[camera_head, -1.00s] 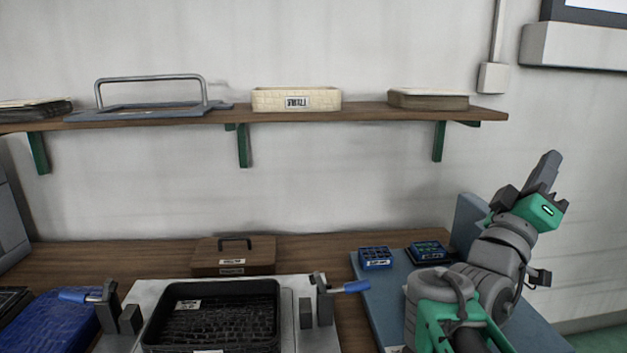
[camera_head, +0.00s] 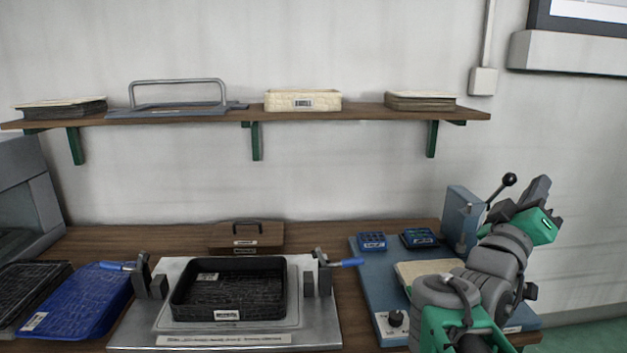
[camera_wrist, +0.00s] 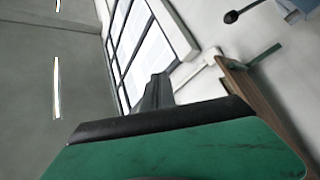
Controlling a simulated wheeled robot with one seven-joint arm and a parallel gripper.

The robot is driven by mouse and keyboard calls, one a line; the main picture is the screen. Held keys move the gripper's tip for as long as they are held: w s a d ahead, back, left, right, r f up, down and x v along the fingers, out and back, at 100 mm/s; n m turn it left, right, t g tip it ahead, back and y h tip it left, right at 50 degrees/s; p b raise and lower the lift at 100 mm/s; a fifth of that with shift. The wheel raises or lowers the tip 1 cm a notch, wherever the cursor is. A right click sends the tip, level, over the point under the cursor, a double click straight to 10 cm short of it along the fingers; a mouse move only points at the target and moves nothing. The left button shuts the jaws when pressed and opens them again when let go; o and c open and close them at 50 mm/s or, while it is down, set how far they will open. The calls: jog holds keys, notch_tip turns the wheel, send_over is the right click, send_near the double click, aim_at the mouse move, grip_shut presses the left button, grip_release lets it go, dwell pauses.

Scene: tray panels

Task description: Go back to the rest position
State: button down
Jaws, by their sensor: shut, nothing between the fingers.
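My gripper (camera_head: 537,192) is raised at the right of the head view, above the right end of the bench and clear of everything on it. Its grey fingers are together with nothing in them, pointing up. In the wrist view my gripper (camera_wrist: 157,90) shows dark fingers against the window and wall. The black tray (camera_head: 230,290) sits on the metal fixture plate (camera_head: 135,325) between two blue-handled clamps.
A blue tray (camera_head: 78,300) and a black tray (camera_head: 30,290) lie at the left. A blue station (camera_head: 370,275) with a black-knobbed lever (camera_head: 508,181) stands beside my arm. A wooden shelf (camera_head: 350,113) with several items runs along the wall.

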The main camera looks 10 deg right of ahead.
jog(key=w+a+f+g+y+p, duration=0.2)
jog(key=w+a+f+y+p, duration=0.3)
jog(key=a+f+y+p, duration=0.55)
jog(key=s+a+f+n+g+y+p, duration=0.1)
jog(key=s+a+f+g+y+p, duration=0.2)
jog(key=s+a, duration=0.4)
jog(key=s+a+f+n+g+y+p, duration=0.1)
jog(key=s+a+f+g+y+p, duration=0.3)
jog(key=a, duration=0.8)
jog(key=s+f+y, duration=0.1)
jog(key=s, duration=0.1)
jog(key=shift+s+f, duration=0.3)
jog(key=shift+s, duration=0.1)
jog(key=c, duration=2.1)
grip_release()
